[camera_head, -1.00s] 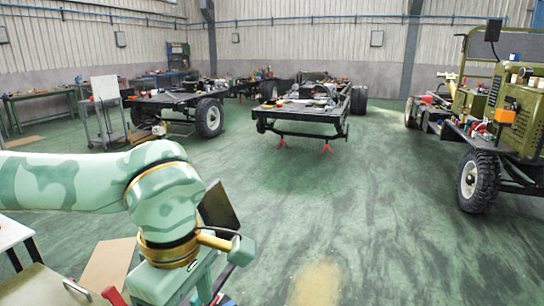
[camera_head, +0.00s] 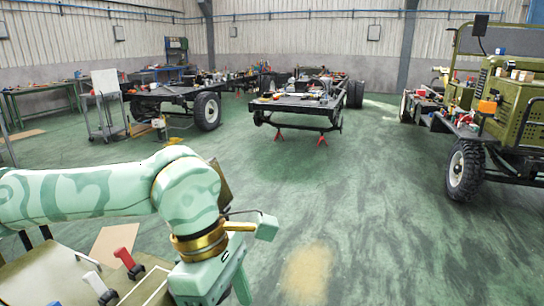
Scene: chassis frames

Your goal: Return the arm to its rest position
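My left arm (camera_head: 85,192), pale green with darker camouflage patches, comes in from the left and bends down at a gold-ringed wrist (camera_head: 200,243). The hand of my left gripper (camera_head: 212,281) points down at the bottom of the head view. Its fingertips are cut off by the lower edge, so I cannot see whether it is open or holds anything. My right arm and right gripper are out of view.
A bench top (camera_head: 45,278) with a red-handled item (camera_head: 127,260) and a white-handled item (camera_head: 98,284) lies at lower left, close to my arm. Chassis frames (camera_head: 300,108) stand farther back, and an olive truck (camera_head: 515,105) at right. The middle floor (camera_head: 350,200) is clear.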

